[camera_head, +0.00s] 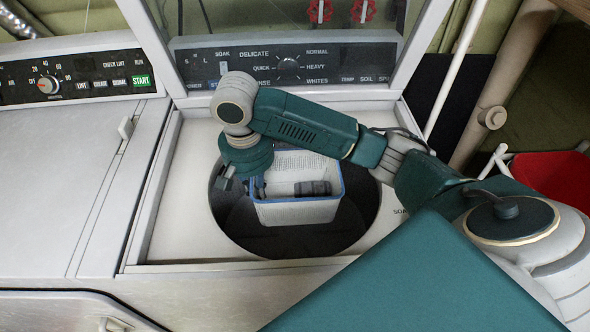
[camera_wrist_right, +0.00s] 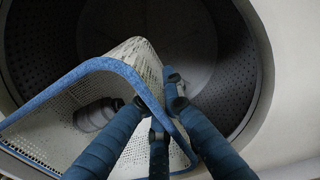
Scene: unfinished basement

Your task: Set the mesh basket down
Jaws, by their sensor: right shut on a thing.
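The mesh basket (camera_head: 297,213) is white with a blue rim. It is at the round drum opening of a top-loading washer, and I cannot tell whether its bottom touches anything. A dark cylindrical item (camera_head: 313,188) lies inside it. My right gripper (camera_head: 240,185) is at the basket's left side, its fingers partly hidden by the wrist. In the right wrist view my right gripper (camera_wrist_right: 160,106) is shut on the rim of the basket (camera_wrist_right: 38,137), which looks tilted there, over the perforated drum (camera_wrist_right: 232,85). My left gripper is not in view.
The washer's raised lid (camera_head: 395,45) stands behind the opening, in front of its control panel (camera_head: 290,68). A second machine with a flat, clear top (camera_head: 60,180) is on the left. A red bin (camera_head: 550,172) and pipes (camera_head: 500,80) are on the right.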

